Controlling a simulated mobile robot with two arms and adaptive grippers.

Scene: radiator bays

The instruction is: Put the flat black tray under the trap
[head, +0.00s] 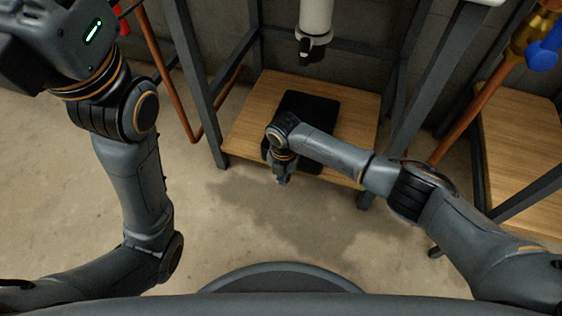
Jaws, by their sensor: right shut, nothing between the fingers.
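The flat black tray (312,108) lies on a low wooden shelf (357,108), partly hidden by my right arm. The trap appears to be the white vertical pipe with a black lower fitting (313,45), hanging above the back of the shelf. In the picture the tray is just below it; the height gap is hard to judge. My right gripper (284,179) points down at the shelf's front edge, shut and empty. My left gripper (60,42) is high at the upper left; only its dark body with a green light shows clearly, its fingers do not.
Dark metal frame posts (195,75) flank the shelf. Copper pipes run on both sides, with a brass fitting and blue handle (545,50) at the upper right. Another wooden shelf (520,150) stands at the right. The concrete floor (240,225) in front is clear, with a dark patch.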

